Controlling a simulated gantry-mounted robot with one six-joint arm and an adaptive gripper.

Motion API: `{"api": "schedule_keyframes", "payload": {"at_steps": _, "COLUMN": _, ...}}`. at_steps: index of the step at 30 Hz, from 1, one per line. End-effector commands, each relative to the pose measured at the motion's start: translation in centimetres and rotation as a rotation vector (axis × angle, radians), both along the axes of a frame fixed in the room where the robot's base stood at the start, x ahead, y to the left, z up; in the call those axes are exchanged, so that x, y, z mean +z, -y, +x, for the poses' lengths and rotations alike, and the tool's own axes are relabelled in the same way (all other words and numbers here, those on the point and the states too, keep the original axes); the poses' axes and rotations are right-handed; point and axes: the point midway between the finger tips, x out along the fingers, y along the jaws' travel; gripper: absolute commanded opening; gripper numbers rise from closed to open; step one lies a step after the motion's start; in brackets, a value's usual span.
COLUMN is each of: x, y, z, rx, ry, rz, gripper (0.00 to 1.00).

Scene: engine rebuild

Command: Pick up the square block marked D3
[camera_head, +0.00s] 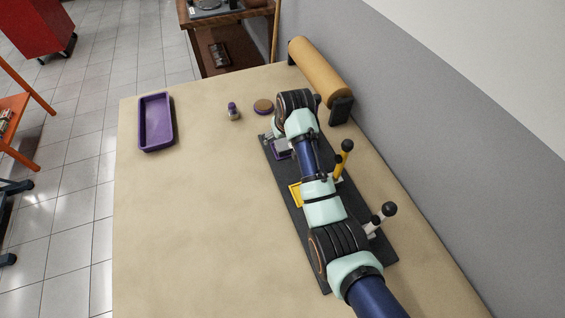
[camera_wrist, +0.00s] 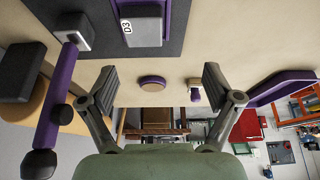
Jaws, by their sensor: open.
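The square block marked D3 (camera_wrist: 141,27) is pale grey with a dark "D3" on a white label at its left edge. It sits at the top of the wrist view, in a purple frame (camera_wrist: 166,22) on a dark mat (camera_wrist: 200,12). In the head view the purple frame (camera_head: 282,155) shows beside my arm, partly covered; the label cannot be read there. My gripper (camera_wrist: 160,80) is open and empty, its two fingers wide apart. The block lies beyond the fingertips in the wrist view, apart from them.
A purple lever with a black knob (camera_wrist: 38,164) stands by the block. On the dark mat (camera_head: 315,270) are a yellow frame (camera_head: 295,195) and other black-knobbed levers. A purple tray (camera_head: 156,122), a small purple-topped item (camera_head: 233,111) and a round disc (camera_head: 263,106) lie on the bench.

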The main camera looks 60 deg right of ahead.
Motion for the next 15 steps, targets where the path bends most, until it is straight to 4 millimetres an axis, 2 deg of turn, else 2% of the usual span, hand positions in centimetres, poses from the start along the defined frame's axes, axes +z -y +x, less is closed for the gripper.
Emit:
{"api": "schedule_keyframes", "payload": {"at_steps": 1, "x": -1.7, "y": 1.2, "z": -0.8, "rx": -0.019, "ry": -0.01, "rz": 0.013, "gripper": 0.9}}
{"api": "schedule_keyframes", "payload": {"at_steps": 5, "x": -2.0, "y": 2.2, "z": -1.8, "rx": -0.037, "ry": -0.024, "rz": 0.028, "gripper": 0.9}}
{"api": "schedule_keyframes", "payload": {"at_steps": 8, "x": -2.0, "y": 2.2, "z": -1.8, "rx": -0.037, "ry": -0.025, "rz": 0.03, "gripper": 0.9}}
{"api": "schedule_keyframes", "payload": {"at_steps": 13, "x": -4.1, "y": 2.7, "z": -1.2, "rx": -0.036, "ry": -0.027, "rz": 0.031, "gripper": 0.9}}
{"api": "schedule_keyframes", "payload": {"at_steps": 15, "x": -4.3, "y": 2.8, "z": -1.1, "rx": -0.036, "ry": -0.025, "rz": 0.029, "gripper": 0.9}}
